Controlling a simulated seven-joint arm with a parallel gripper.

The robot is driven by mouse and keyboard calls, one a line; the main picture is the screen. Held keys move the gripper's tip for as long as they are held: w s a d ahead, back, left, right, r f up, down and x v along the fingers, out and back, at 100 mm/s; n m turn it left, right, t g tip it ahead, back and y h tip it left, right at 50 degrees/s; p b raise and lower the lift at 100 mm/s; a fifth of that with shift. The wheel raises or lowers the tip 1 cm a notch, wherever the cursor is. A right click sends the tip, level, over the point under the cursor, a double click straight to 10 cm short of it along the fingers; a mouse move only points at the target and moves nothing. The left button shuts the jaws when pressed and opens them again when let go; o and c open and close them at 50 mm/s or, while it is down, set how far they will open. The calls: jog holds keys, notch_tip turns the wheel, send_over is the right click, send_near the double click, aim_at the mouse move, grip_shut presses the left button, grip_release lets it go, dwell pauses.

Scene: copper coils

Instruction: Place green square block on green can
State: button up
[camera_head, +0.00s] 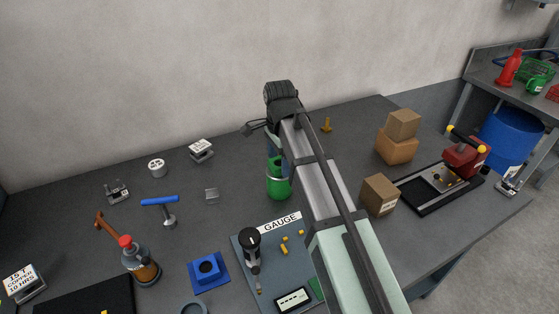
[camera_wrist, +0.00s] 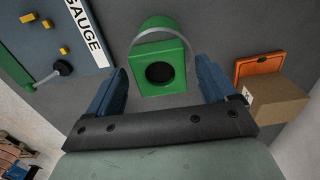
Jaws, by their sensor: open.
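The green square block (camera_wrist: 147,84) with a dark round hole shows in the wrist view just beyond my fingertips. It overlaps the grey rim of the green can (camera_wrist: 158,22) and appears to rest on its top; whether it lies fully flat there is unclear. In the head view the green can (camera_head: 278,184) stands upright on the dark table, its top mostly hidden by my arm. My gripper (camera_wrist: 161,66) is open above the can, one blue finger on each side of the block, with gaps showing.
The gauge board (camera_head: 270,262) lies in front of the can. Cardboard boxes (camera_head: 379,195) stand to the right. A hammer (camera_head: 162,206), a bottle (camera_head: 140,264) and a blue block (camera_head: 208,272) are to the left. Table immediately left of the can is clear.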

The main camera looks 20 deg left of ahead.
aim_at(280, 165)
notch_tip(280, 165, up, 12)
jog(key=shift+f, duration=0.25)
